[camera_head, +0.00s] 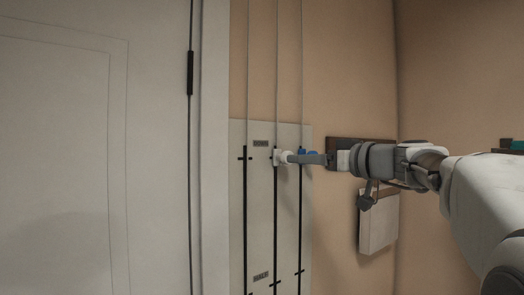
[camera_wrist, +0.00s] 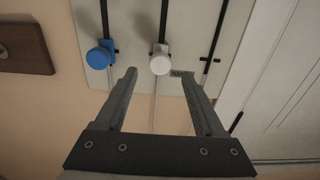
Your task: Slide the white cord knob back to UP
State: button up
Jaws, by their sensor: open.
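The white cord knob (camera_head: 279,157) is at the upper end of the middle black slot on the pale wall panel (camera_head: 260,200), level with a tick just below the DOWN label (camera_head: 260,143). In the wrist view the white knob (camera_wrist: 160,64) is centred between my fingertips, at or just beyond their ends. I cannot tell whether they touch it. My gripper (camera_head: 293,158) reaches in from the right and is open, its two fingers apart in the wrist view (camera_wrist: 159,74). No UP label is visible.
A blue knob (camera_wrist: 99,57) is close outside one finger, on the neighbouring slot. The HALF label (camera_head: 261,276) is lower on the panel. Thin cords run above the slots. A pale door (camera_head: 90,150) is left; a brown wall board (camera_head: 345,142) is right.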

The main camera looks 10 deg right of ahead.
aim_at(284, 158)
jog(key=p+x, duration=0.2)
jog(key=x, duration=0.4)
jog(key=shift+w+a, duration=0.15)
jog(key=shift+w, duration=0.05)
jog(key=shift+c, duration=0.2)
grip_shut()
dwell(1.0)
